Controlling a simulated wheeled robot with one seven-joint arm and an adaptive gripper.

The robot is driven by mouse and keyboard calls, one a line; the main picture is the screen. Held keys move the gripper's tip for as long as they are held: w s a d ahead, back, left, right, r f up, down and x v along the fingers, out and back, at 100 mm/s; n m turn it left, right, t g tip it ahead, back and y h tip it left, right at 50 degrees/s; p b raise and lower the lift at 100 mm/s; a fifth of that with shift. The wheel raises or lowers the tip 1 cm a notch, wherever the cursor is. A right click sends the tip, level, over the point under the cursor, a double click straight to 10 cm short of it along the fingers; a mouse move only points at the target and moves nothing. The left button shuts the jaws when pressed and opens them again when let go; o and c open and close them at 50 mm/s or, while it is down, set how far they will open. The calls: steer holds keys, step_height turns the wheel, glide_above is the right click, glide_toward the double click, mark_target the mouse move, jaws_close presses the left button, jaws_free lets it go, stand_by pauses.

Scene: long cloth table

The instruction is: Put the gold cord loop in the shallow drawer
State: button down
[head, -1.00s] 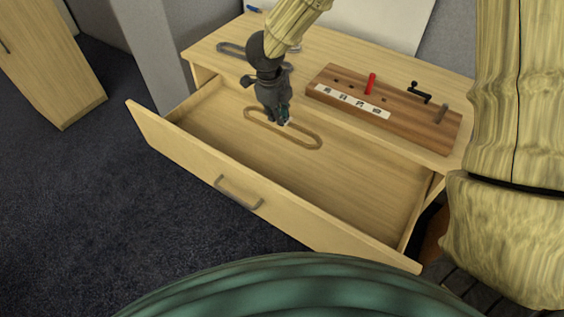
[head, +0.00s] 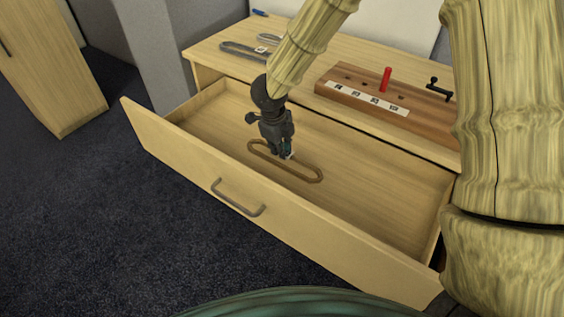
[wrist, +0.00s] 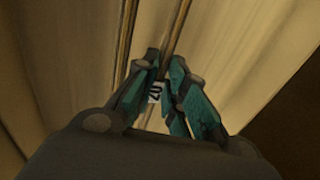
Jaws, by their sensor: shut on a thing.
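The gold cord loop (head: 306,175) is a long, narrow brown-gold oval inside the outline of the open shallow drawer (head: 375,205). My gripper (head: 285,156) points down into the drawer and is shut on the loop's far long side. In the wrist view, the teal fingers (wrist: 165,90) close around one strand of the loop (wrist: 178,28), with the other strand running beside it to the left. A small white tag with dark marks (wrist: 154,92) shows between the fingers. The loop is at or close above the drawer floor; I cannot tell whether it touches.
The drawer front with its grey handle (head: 236,203) faces the dark carpet. On the tabletop are a grey loop (head: 240,50), a blue object (head: 259,12) and a wooden board (head: 335,88) with a red peg (head: 386,79). The drawer's right part is bare.

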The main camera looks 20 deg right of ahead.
steer(key=shift+f+b, duration=0.6)
steer(key=shift+f, duration=1.85)
steer(key=shift+f, duration=0.15)
steer(key=c, duration=1.5)
jaws_free()
steer(key=r+p, duration=0.1)
steer(key=r, duration=0.3)
steer(key=s+a+r+p, duration=0.1)
steer(key=r, duration=0.3)
steer(key=r+p, duration=0.1)
steer(key=r, duration=0.3)
steer(key=shift+s+a, duration=0.25)
steer(key=shift+a, duration=0.1)
